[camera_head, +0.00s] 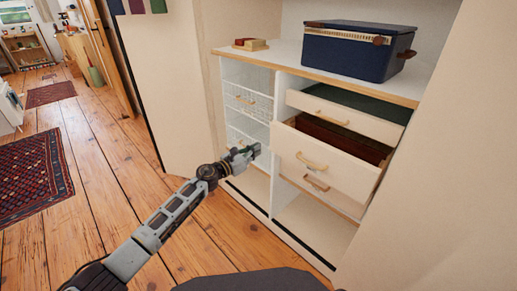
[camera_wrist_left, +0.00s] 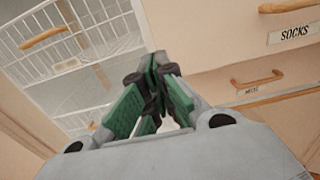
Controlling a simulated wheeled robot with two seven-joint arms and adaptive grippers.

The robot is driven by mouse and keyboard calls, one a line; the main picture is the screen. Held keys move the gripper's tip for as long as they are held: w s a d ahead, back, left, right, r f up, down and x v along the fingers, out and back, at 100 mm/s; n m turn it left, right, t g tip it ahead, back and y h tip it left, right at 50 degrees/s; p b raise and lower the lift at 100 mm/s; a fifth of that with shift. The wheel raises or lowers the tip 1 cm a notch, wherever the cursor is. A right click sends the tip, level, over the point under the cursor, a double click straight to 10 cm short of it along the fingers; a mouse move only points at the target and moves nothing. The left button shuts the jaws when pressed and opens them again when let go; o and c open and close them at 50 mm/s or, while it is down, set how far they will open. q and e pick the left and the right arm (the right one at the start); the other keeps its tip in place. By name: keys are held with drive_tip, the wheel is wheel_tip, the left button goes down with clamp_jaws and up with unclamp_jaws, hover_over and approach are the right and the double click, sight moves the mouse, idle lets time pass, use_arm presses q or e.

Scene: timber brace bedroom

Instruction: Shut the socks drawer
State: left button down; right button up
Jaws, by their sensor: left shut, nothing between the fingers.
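The socks drawer (camera_head: 325,159) is the cream middle drawer of the right-hand stack in the head view. It stands pulled out, with a reddish-brown interior showing and a light wooden handle (camera_head: 311,162). In the left wrist view its front (camera_wrist_left: 225,40) carries a "SOCKS" label (camera_wrist_left: 293,34) at upper right. My left gripper (camera_head: 252,151) is shut and empty. It is left of the drawer front, before the gap between the two drawer columns. Its green finger pads (camera_wrist_left: 157,62) meet in the left wrist view. My right gripper is not in view.
Above, another drawer (camera_head: 345,119) is also pulled out. White wire baskets (camera_head: 245,101) fill the left column. A blue box (camera_head: 350,50) and small wooden object (camera_head: 250,44) stand on top. A cream panel flanks each side.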

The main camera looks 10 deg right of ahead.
use_arm(q)
drive_tip(key=p+v, duration=0.1)
drive_tip(key=v, duration=0.6)
drive_tip(key=shift+s+a+p, duration=0.25)
drive_tip(key=shift+a+p, duration=0.05)
drive_tip(key=shift+p, duration=0.1)
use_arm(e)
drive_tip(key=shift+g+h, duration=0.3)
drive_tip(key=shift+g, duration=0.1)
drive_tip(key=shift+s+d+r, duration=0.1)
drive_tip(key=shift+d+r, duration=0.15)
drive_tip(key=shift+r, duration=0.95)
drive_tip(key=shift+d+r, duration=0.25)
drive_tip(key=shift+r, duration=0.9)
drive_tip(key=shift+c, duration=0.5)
